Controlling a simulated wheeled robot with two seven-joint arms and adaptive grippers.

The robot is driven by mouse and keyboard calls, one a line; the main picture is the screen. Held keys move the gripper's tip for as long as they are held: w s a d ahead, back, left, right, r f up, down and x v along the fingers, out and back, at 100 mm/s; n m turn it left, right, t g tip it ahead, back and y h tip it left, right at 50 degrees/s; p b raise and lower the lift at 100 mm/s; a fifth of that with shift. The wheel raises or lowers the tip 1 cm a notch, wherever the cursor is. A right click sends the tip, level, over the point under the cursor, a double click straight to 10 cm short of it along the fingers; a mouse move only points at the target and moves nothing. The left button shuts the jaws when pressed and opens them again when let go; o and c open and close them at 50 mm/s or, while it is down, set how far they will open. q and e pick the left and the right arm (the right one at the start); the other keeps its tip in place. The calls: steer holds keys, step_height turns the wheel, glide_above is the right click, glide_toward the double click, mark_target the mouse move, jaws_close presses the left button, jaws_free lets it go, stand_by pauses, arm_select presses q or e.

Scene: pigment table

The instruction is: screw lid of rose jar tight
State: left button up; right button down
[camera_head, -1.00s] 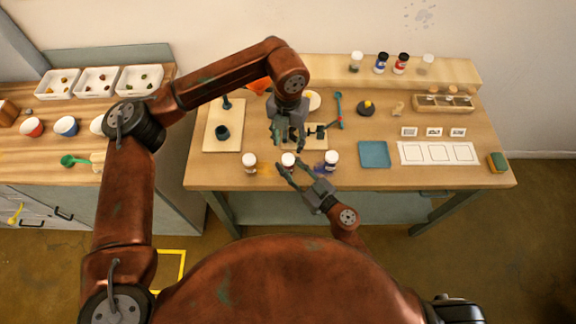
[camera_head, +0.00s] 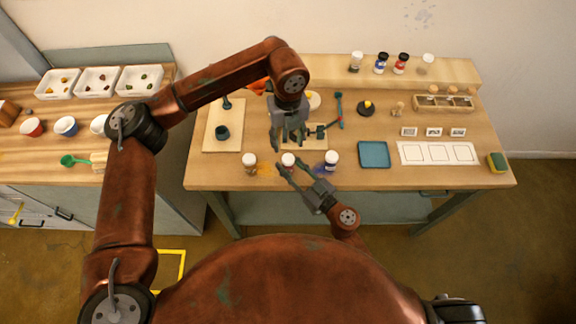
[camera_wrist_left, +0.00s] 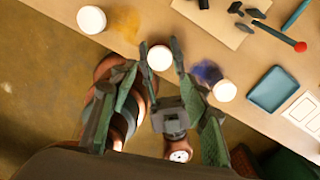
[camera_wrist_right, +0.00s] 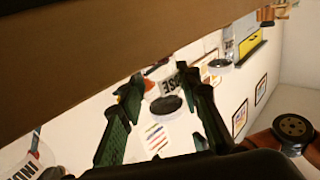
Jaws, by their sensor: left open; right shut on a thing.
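The rose jar (camera_head: 288,160) stands near the table's front edge, the middle one of three white-topped jars. Its white lid (camera_wrist_left: 159,58) is on top; how tight it sits I cannot tell. My right gripper (camera_head: 284,167) is shut on the jar from the front, a finger on each side. My left gripper (camera_head: 290,143) is open and empty above and behind the jar, pointing down. In the left wrist view its fingers (camera_wrist_left: 160,85) are spread apart, with the lid beyond them.
A white-topped jar (camera_head: 249,160) by ochre powder stands to the left. Another jar (camera_head: 331,157) by blue powder stands to the right. A board with a dark mortar (camera_head: 222,132), a blue tray (camera_head: 374,154) and a white sheet (camera_head: 438,153) lie around.

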mark_target(288, 158)
arm_select(q)
steer(key=shift+n, duration=0.7)
steer(key=shift+f, duration=4.05)
